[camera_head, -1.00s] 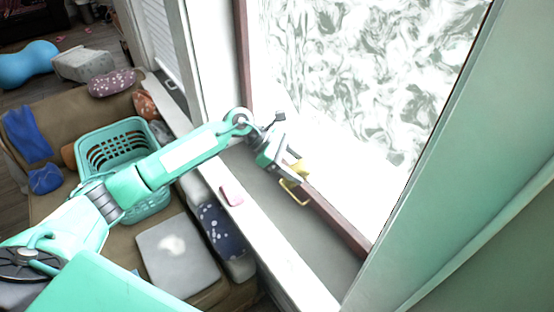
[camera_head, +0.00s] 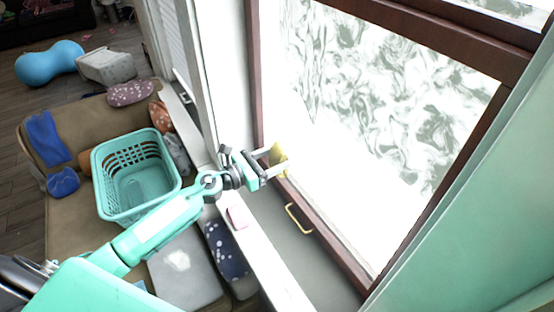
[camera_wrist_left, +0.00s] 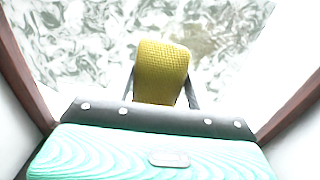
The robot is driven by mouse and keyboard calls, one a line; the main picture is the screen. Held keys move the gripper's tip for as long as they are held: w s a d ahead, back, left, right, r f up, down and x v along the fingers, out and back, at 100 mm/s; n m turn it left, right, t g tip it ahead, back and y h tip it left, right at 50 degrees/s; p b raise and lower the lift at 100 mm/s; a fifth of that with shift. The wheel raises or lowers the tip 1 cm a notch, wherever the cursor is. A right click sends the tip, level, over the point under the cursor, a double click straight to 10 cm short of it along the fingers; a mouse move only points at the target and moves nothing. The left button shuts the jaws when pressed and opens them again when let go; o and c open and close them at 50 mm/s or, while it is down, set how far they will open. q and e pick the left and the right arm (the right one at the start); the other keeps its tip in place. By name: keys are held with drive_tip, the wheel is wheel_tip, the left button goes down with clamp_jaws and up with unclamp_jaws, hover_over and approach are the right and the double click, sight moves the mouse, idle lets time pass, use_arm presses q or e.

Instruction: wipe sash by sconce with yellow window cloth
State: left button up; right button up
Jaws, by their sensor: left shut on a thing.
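My left gripper (camera_head: 274,164) is shut on the yellow window cloth (camera_head: 278,155), at the lower left of the window sash. In the left wrist view the cloth (camera_wrist_left: 161,72) stands up between the two fingers, in front of the glass. The sash has a dark red-brown frame (camera_head: 330,236) and a pane (camera_head: 390,95) with grey-white swirly marks in its upper part. The lower pane looks bright white. I cannot tell whether the cloth touches the glass. No sconce can be made out. My right gripper is not in view.
A brass handle (camera_head: 298,218) sticks out at the bottom of the sash. A pink block (camera_head: 238,216) lies on the white ledge. A teal laundry basket (camera_head: 136,205) and cushions are on the brown seat at left. A pale green wall (camera_head: 500,210) borders the right.

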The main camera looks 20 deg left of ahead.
sight(306, 145)
use_arm(q)
drive_tip(key=p+x, duration=0.1)
drive_tip(key=x, duration=0.4)
drive_tip(key=shift+w+d, duration=0.2)
drive_tip(key=shift+d, duration=0.05)
drive_tip(key=shift+x, duration=0.95)
idle(0.6)
